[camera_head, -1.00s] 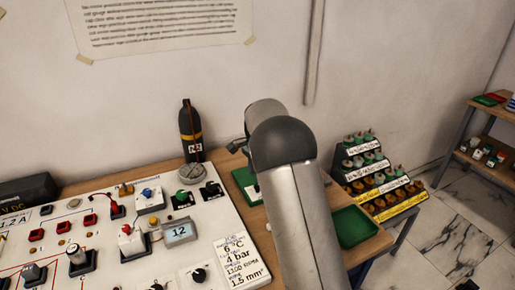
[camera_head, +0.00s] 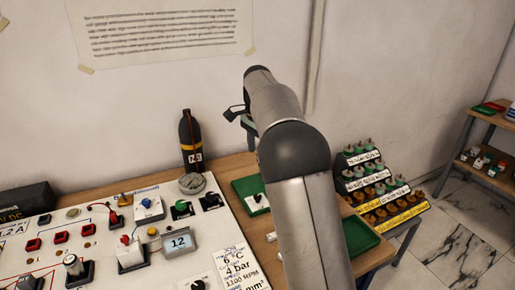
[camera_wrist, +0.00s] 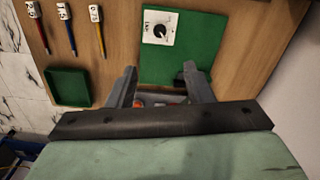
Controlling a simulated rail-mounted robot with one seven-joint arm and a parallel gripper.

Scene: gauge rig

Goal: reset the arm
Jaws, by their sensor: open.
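My gripper (camera_head: 236,112) is up in the air near the wall, above the back of the bench, left of my arm in the head view. In the wrist view my gripper (camera_wrist: 160,84) has its two fingers spread apart with nothing between them. Beyond the fingers a green mat (camera_wrist: 190,70) lies on the wooden bench, with a white block with a black knob (camera_wrist: 160,27) on it. The mat (camera_head: 243,187) shows in the head view too, partly hidden by my arm.
A white gauge panel (camera_head: 215,238) with knobs and a display fills the left. A dark bottle (camera_head: 190,143) stands behind it. A green tray (camera_head: 359,235) and a stepped rack (camera_head: 378,190) are at the right. Labelled tools (camera_wrist: 66,32) lie on the bench.

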